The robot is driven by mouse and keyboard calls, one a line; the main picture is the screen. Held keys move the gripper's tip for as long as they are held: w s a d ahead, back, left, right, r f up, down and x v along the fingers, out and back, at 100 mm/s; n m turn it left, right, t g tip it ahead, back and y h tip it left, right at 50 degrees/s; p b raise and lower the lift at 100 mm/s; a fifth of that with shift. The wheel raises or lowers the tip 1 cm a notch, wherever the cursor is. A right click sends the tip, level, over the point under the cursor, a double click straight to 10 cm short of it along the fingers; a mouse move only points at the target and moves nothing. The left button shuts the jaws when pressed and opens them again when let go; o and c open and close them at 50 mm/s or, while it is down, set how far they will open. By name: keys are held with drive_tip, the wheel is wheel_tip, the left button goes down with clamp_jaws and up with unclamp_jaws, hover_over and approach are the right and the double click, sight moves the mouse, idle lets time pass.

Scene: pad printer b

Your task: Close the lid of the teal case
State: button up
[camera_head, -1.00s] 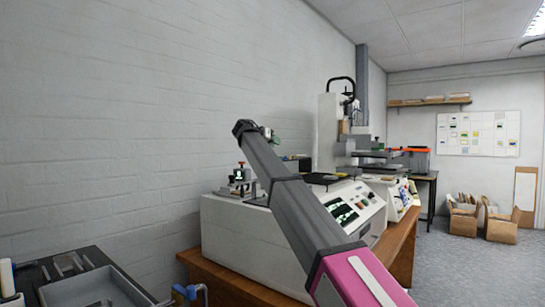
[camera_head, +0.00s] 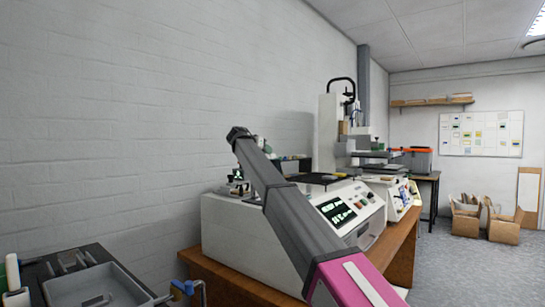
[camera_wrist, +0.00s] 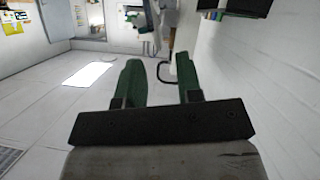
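My gripper (camera_wrist: 158,63) shows in the wrist view as two green fingers standing apart, with nothing held between them. In the head view my arm reaches up across the middle of the picture, and its wrist end hides most of the gripper; only a small bit of green (camera_head: 267,148) shows there. I cannot make out the teal case or its lid for certain in either view. The gripper is in the air, in front of the brick wall and above the white machine.
A white machine (camera_head: 226,232) with a sloped control panel stands on a wooden table (camera_head: 402,258). A tall printer (camera_head: 327,130) stands behind it. A grey tray (camera_head: 78,288) lies at the lower left. Cardboard boxes (camera_head: 503,229) stand on the floor at right, where the floor is open.

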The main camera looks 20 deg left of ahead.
sight(273, 155)
drive_tip(key=x, duration=0.5)
drive_tip(key=shift+w+d, duration=0.1)
drive_tip(key=shift+w, duration=0.1)
clamp_jaws()
drive_tip(key=shift+s+d, duration=0.1)
drive_tip(key=shift+d, duration=0.1)
